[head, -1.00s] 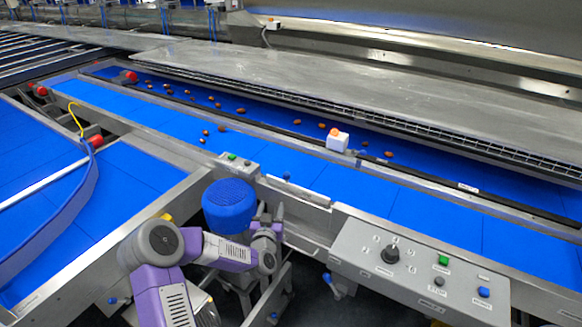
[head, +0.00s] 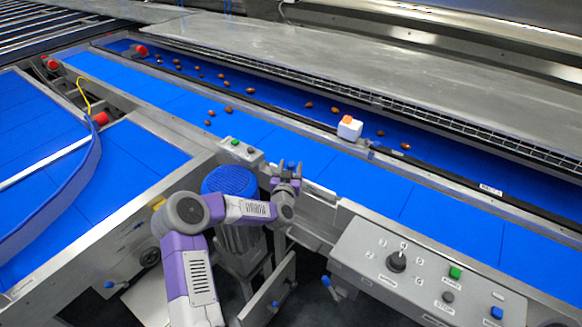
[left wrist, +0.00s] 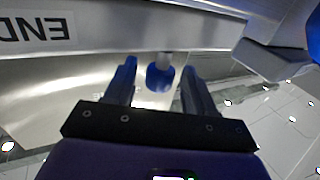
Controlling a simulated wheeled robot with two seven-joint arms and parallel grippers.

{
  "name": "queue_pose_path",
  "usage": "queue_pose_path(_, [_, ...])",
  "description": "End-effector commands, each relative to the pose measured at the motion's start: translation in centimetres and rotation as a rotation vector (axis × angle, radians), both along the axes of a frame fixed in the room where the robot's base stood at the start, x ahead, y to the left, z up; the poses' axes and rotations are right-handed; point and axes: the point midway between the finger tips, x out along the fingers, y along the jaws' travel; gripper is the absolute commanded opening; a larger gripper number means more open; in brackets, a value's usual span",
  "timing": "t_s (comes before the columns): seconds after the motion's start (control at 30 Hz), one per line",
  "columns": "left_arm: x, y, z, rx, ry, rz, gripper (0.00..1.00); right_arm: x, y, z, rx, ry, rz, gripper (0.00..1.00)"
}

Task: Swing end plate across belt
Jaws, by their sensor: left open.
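The end plate (head: 320,194) is a narrow pale metal strip along the near edge of the blue belt (head: 372,200). In the left wrist view a metal surface carries an upside-down END label (left wrist: 42,28), and a blue knob (left wrist: 159,78) on a short stem stands out from it. My left gripper (head: 287,168) is at the belt's near edge, its fingers open. In the left wrist view the open fingers (left wrist: 157,88) lie either side of the knob, with gaps visible; I cannot tell the depth between them. My right gripper is not in view.
A blue-capped motor (head: 230,180) stands beside my left arm. A control panel (head: 425,275) with a dial and buttons is at the right. Several brown dates (head: 210,112) lie on the belts. A white block with an orange top (head: 349,129) sits on the divider.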

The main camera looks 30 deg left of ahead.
Motion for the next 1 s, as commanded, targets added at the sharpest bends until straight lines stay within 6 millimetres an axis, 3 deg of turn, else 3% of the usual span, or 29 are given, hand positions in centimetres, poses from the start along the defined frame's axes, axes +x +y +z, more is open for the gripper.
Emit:
queue_pose_path(0.4, [0.78, 0.25, 0.03, 0.000, 0.000, -0.001, 0.55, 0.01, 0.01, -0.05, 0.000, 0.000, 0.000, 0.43])
queue_pose_path(0.77, [0.76, 0.25, 0.03, 0.000, 0.000, -0.001, 0.01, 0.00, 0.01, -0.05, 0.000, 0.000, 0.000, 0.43])
queue_pose_path(1.0, [0.75, 0.50, 0.00, 0.000, -0.001, -0.004, 0.00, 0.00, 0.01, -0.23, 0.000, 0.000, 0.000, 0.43])
